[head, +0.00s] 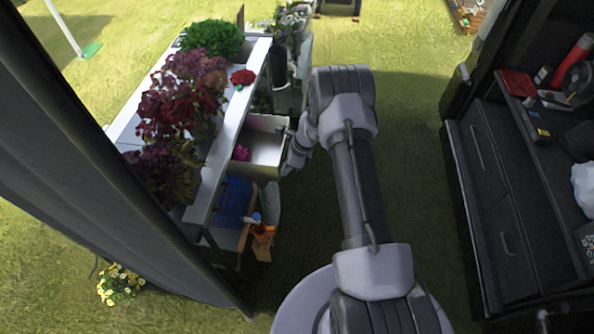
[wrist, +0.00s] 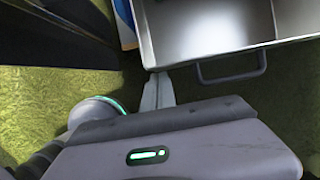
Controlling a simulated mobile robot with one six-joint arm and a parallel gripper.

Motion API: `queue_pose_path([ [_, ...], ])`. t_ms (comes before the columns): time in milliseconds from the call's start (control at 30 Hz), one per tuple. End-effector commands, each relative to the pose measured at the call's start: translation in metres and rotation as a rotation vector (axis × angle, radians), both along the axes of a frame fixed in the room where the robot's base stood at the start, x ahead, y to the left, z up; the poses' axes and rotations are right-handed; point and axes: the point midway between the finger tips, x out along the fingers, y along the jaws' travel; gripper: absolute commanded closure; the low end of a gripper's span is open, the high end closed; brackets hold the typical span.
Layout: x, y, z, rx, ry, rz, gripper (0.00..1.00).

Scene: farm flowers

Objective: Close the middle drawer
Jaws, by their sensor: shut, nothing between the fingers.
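One drawer (head: 267,128) stands pulled out from under the white flower table, pale inside, with a pink flower (head: 241,153) in it. I cannot tell from these views whether it is the middle one. It fills the upper right of the wrist view (wrist: 200,30), with a dark bar handle (wrist: 233,77) on its front. My gripper (wrist: 158,80) is shut and empty at the left end of the drawer's front, left of the handle. It looks very close to that corner; contact is unclear. In the head view my wrist hides the fingertips.
The white table (head: 246,85) bears dark red plants (head: 180,95), a green plant (head: 213,38) and a red flower (head: 243,77). Orange pots (head: 262,233) stand below. A dark cabinet (head: 500,190) with shut drawers stands at right. Grass between is free.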

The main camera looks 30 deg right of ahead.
Motion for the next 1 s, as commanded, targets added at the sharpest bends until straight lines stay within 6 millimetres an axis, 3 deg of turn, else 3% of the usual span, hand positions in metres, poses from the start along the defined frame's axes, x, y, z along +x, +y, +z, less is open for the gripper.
queue_pose_path([
  [200,0.030,0.045,-0.002,0.000,-0.002,0.005,1.00],
  [500,0.065,0.096,-0.002,-0.001,-0.001,0.003,1.00],
  [700,0.078,0.116,-0.001,0.001,-0.001,0.001,1.00],
  [1000,0.084,0.125,0.000,0.000,0.000,-0.001,1.00],
])
